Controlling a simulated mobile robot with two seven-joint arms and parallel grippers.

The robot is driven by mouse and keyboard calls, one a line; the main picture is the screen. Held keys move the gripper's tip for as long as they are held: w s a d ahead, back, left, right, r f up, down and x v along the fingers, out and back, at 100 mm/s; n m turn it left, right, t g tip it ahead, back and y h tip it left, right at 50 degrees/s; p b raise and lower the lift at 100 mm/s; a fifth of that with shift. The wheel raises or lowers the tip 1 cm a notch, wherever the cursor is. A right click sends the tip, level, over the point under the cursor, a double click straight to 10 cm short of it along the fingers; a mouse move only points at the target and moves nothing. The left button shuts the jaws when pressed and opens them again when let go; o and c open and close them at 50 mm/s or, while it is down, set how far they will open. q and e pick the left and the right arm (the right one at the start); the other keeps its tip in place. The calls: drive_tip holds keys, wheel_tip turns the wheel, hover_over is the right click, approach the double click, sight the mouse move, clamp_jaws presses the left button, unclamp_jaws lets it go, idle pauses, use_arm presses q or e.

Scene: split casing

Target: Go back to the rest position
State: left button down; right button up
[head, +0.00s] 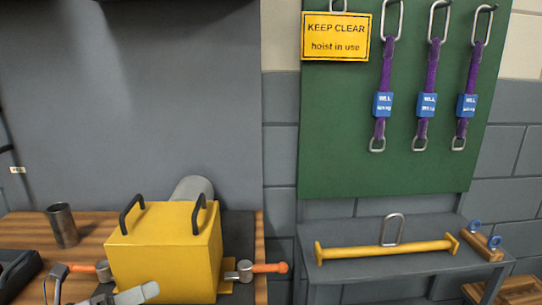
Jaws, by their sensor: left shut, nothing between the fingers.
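A yellow box-shaped casing (165,252) with two black handles on top stands on the wooden bench (98,222). An orange-handled metal fitting (262,268) sits against its right side. Another orange-handled fitting (84,268) is at its left side. My left gripper (148,291) is low in the head view, in front of the casing's lower front. It is shut and empty, and most of it is cut off by the bottom edge. My right gripper is not in view.
A metal cup (62,226) and a dark object (15,272) are on the bench at left. A grey cylinder (193,188) shows behind the casing. At right, a grey stand (350,280) carries a yellow bar (385,250). Purple slings (432,70) hang on a green board (340,130).

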use_arm(q)
drive_tip(key=s+d+f+n+y, duration=0.1)
drive_tip(key=s+f+n+y, duration=0.2)
drive_tip(key=s+f+n, duration=0.2)
drive_tip(key=s+d+f+n+g+y+p, duration=0.1)
drive_tip(key=s+f+n+y, duration=0.3)
drive_tip(key=f+n, duration=0.7)
drive_tip(key=s+d+f+n+y+p, duration=0.1)
drive_tip(key=s+f+n+y, duration=0.3)
drive_tip(key=n, duration=1.4)
drive_tip(key=s+d+f, duration=0.1)
drive_tip(key=s+f, duration=0.2)
drive_tip(key=f, duration=0.1)
drive_tip(key=shift+s+d+f+n+g, duration=0.15)
drive_tip(key=shift+s+d+n+g, duration=0.15)
drive_tip(key=shift+d+n, duration=0.1)
drive_tip(key=shift+w, duration=0.1)
drive_tip(key=c, duration=1.8)
unclamp_jaws()
